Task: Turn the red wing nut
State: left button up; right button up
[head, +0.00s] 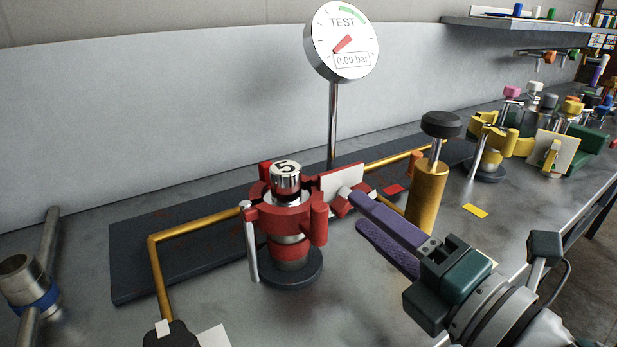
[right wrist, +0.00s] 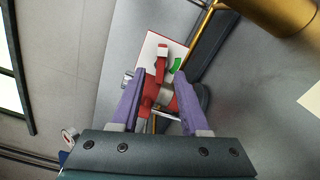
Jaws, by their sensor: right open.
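A red clamp (head: 287,222) with a bolt on each side sits around the metal fitting with the cap marked 5 (head: 286,174). A small red piece that looks like the wing nut (head: 339,206) is at the clamp's right side, by a white card (head: 343,181). In the right wrist view the red wing nut (right wrist: 160,64) stands in front of the white card (right wrist: 149,50). My right gripper (head: 357,211) has two purple fingers, apart, pointing at the clamp. In the right wrist view the wing nut lies just beyond and between the fingertips (right wrist: 158,77); contact cannot be told. My left gripper is out of view.
A brass cylinder with a black knob (head: 427,190) stands close beside my right fingers. The TEST gauge (head: 342,41) reads 0.00 bar on a post behind. A yellow pipe (head: 195,222) runs left of the clamp. A yellow clamp (head: 491,138) and other fittings stand at the back right.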

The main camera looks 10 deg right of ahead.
jog(key=x, duration=0.2)
jog(key=shift+w+a, duration=0.15)
jog(key=shift+w, duration=0.2)
grip_shut()
dwell(0.4)
